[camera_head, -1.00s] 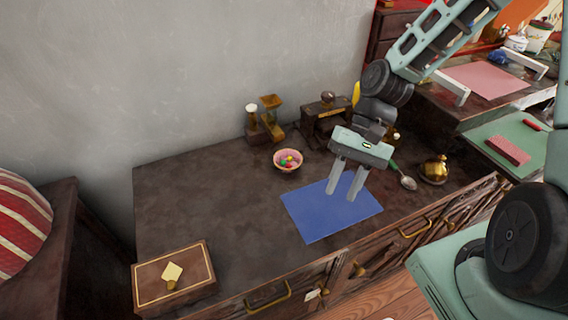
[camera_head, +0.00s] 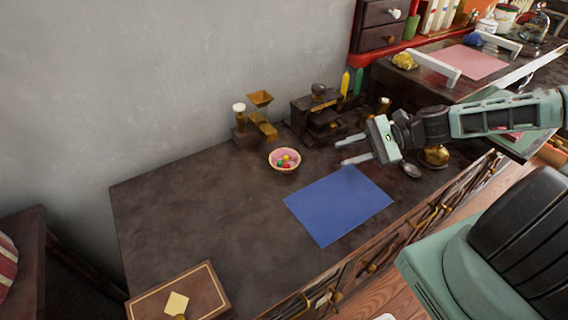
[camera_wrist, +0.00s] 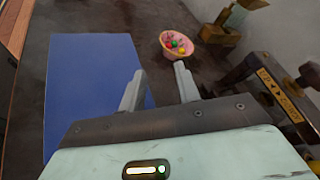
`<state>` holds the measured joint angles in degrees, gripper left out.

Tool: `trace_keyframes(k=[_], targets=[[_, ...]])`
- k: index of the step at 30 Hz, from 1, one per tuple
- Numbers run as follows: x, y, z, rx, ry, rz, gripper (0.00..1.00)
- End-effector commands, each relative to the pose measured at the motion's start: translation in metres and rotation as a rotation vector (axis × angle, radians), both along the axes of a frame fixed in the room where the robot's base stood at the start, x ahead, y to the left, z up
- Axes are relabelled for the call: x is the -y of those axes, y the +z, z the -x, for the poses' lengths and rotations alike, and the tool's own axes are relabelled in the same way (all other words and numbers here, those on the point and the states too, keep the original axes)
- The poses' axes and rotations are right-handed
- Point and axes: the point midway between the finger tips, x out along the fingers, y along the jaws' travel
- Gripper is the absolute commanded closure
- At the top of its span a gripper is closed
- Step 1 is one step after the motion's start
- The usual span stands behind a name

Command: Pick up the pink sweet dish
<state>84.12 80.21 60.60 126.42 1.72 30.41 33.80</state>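The pink sweet dish (camera_head: 284,166) is a small round bowl holding several coloured sweets. It stands upright on the dark cabinet top, left of my gripper (camera_head: 340,151) in the head view. In the wrist view the dish (camera_wrist: 188,52) lies just beyond the fingertips, slightly to the right. My gripper (camera_wrist: 158,80) is open and empty, with its fingers pointing toward the dish and a clear gap between them and it. In the head view the fingers lie nearly level, above or behind the blue mat (camera_head: 338,205).
A brass-topped grinder (camera_head: 260,115) stands behind the dish, and a dark machine (camera_head: 318,115) stands right of it. A wooden box (camera_head: 180,293) sits at the front left. A spoon (camera_head: 411,170) and brass pot (camera_head: 434,156) are at the right. The cabinet top (camera_head: 190,215) left of the dish is clear.

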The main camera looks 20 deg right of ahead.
Motion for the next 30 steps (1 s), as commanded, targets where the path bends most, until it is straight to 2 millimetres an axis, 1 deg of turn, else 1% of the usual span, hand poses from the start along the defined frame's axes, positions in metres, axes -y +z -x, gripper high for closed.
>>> trace_keyframes(k=[1, 3, 9, 12, 17, 20, 25, 30], targets=[[-0.012, -0.004, -0.002, -0.001, 0.006, -0.005, 0.67], [-0.026, -0.009, -0.006, 0.0, 0.006, -0.003, 0.67], [-0.06, -0.022, -0.016, 0.0, 0.005, -0.002, 0.67], [-0.071, -0.026, -0.019, -0.002, 0.004, -0.002, 0.67], [-0.079, -0.029, -0.022, -0.001, 0.002, 0.0, 0.67], [-0.089, -0.032, -0.026, -0.001, 0.005, -0.001, 0.67], [-0.112, -0.039, -0.035, -0.002, 0.005, -0.001, 0.67], [-0.123, -0.044, -0.038, -0.001, 0.003, 0.0, 0.67]])
